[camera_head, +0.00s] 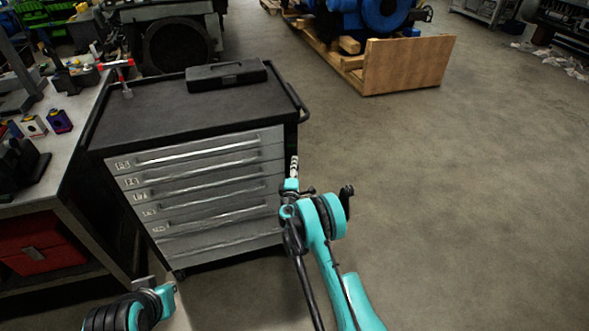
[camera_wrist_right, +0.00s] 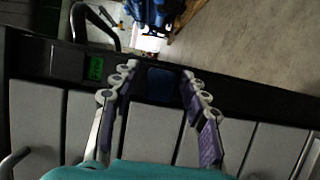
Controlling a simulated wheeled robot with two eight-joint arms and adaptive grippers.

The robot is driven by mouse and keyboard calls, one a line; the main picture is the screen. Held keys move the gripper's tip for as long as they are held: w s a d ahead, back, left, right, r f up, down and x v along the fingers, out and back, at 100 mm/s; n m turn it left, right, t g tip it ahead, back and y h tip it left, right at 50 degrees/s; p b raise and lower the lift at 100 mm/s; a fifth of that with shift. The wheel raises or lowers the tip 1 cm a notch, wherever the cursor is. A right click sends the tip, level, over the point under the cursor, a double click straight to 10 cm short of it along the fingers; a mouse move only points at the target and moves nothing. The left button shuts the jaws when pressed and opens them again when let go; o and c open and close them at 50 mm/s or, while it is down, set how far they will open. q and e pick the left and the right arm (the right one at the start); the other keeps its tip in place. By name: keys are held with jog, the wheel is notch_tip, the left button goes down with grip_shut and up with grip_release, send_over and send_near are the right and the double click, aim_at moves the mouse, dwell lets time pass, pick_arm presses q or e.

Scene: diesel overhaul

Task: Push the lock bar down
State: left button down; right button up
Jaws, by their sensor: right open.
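The grey-fronted tool cabinet (camera_head: 210,190) has several shut drawers with long handles. No separate lock bar can be made out for certain. My right gripper (camera_head: 294,165) is at the cabinet's front right edge in the head view. In the right wrist view its fingers (camera_wrist_right: 160,72) are spread, with nothing held. A dark blue piece (camera_wrist_right: 160,86) on the cabinet's dark edge strip shows between them; contact cannot be judged. My left arm shows at the bottom left in front of the cabinet; its teal gripper base (camera_head: 165,294) shows, but its fingers are unclear.
A black case (camera_head: 226,75) lies on the cabinet top. A side handle (camera_head: 291,101) sticks out at the cabinet's right. A cluttered workbench (camera_head: 75,140) stands left. A green display (camera_wrist_right: 95,68) is near the right gripper. Floor to the right is open, with a wooden pallet (camera_head: 408,66) behind.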

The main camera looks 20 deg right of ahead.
grip_shut()
jog(key=shift+s+f, duration=0.1)
jog(key=shift+f, duration=1.15)
jog(key=shift+c, duration=2)
grip_release()
jog(key=o, duration=0.4)
jog(key=shift+f, duration=0.15)
jog(key=shift+r, duration=0.25)
